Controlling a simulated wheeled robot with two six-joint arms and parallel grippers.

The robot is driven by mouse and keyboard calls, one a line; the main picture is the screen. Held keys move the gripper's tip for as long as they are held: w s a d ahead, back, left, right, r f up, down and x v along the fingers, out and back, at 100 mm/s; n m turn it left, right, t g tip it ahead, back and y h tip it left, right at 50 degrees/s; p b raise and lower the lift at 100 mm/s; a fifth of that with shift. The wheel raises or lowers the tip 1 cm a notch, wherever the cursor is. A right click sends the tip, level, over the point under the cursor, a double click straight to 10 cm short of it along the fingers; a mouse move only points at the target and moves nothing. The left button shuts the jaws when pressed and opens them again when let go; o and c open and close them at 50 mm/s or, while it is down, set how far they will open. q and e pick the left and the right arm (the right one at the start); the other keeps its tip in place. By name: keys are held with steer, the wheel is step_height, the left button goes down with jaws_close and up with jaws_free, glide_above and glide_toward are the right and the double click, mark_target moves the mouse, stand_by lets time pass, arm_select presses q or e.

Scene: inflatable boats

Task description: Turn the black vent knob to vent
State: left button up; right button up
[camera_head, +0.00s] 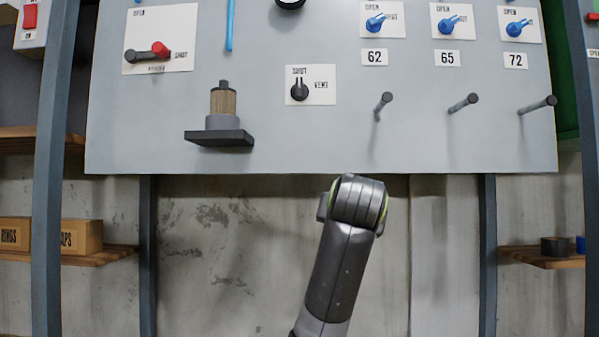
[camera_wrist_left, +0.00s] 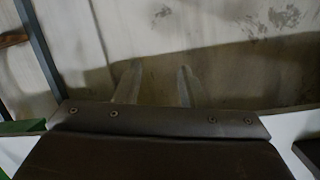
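The black vent knob (camera_head: 300,91) sits on a white plate (camera_head: 322,87) on the grey panel in the head view. The plate reads SHUT above the knob and VENT to its right. The knob's pointer is upright, towards SHUT. Neither gripper shows in the head view, and nothing touches the knob there. In the left wrist view my left gripper (camera_wrist_left: 157,84) has its two pale fingers apart with nothing between them, in front of a stained wall. The knob is not in that view. My right gripper is not in view.
A grey arm link of mine rises below the panel (camera_head: 270,160). Pegs (camera_head: 383,103) stick out at right, under blue valves (camera_head: 376,22). A small dark shelf (camera_head: 220,138) with a cylinder juts out left of the knob. A red-tipped lever (camera_head: 148,53) is at upper left.

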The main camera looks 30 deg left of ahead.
arm_select(q)
steer(key=s+r+n+t+y, duration=0.1)
steer(key=s+r, duration=0.3)
steer(key=r, duration=0.4)
steer(key=s+r+n, duration=0.1)
steer(key=s+r, duration=0.3)
steer(key=r, duration=0.5)
steer(key=n+t+y, duration=0.1)
steer(key=n, duration=0.1)
glide_toward(299, 84)
steer(key=p+x, duration=0.7)
steer(key=x, duration=0.1)
steer(key=shift+w+a, duration=0.15)
steer(key=shift+w, duration=0.05)
steer(key=shift+c, duration=0.3)
jaws_close()
